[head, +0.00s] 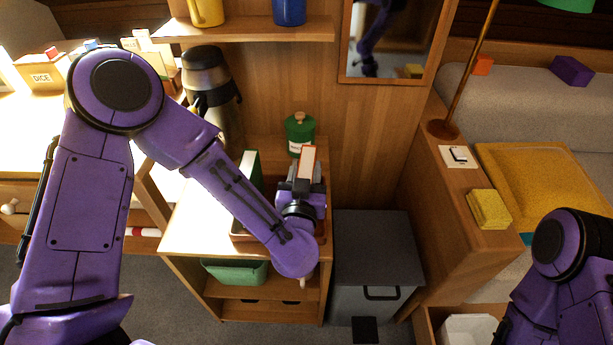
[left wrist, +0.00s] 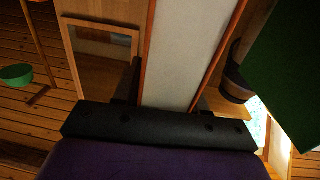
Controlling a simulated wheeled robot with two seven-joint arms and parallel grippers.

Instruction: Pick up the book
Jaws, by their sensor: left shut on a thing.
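A book (head: 308,158) with an orange-red cover and pale pages stands upright over the small wooden cabinet. My left gripper (head: 302,180) is shut on it from the near side. In the left wrist view the book (left wrist: 188,50) shows its pale page edges between two thin orange-red cover edges, between the dark fingers. Whether its bottom touches anything is hidden by my gripper. A green book (head: 250,168) stands just left of it and fills the right of the wrist view (left wrist: 290,70). My right gripper is out of frame.
A green canister (head: 300,132) stands behind the book, and a steel flask (head: 212,85) stands at back left. A shelf with mugs (head: 255,30) hangs above. A grey bin (head: 375,255) is right of the cabinet. A lamp (head: 443,127) stands on the right ledge.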

